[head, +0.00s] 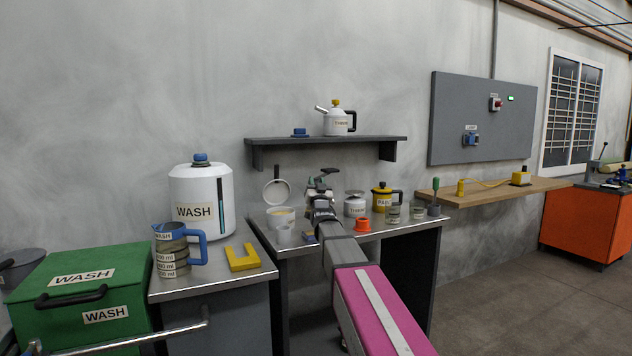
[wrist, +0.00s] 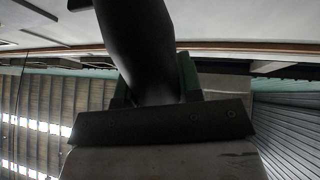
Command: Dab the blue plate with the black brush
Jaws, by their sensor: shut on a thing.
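My gripper (head: 322,180) is above the middle of the steel bench, in front of the wall. In the wrist view, its green fingers (wrist: 188,78) are shut on a thick, smooth black handle (wrist: 140,45), which I take to be the black brush. The handle runs up out of that view, so its bristles do not show there. No blue plate shows clearly. A small blue and tan patch (head: 309,237) lies on the bench beside my arm; I cannot tell what it is.
The steel bench (head: 432,217) holds a pale tub (head: 281,217), a white can (head: 355,206), a yellow pot (head: 381,198), an orange piece (head: 362,225) and glass jars. A shelf (head: 350,139) hangs above. Left are a measuring jug (head: 172,250) and a yellow U-shaped block (head: 243,257).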

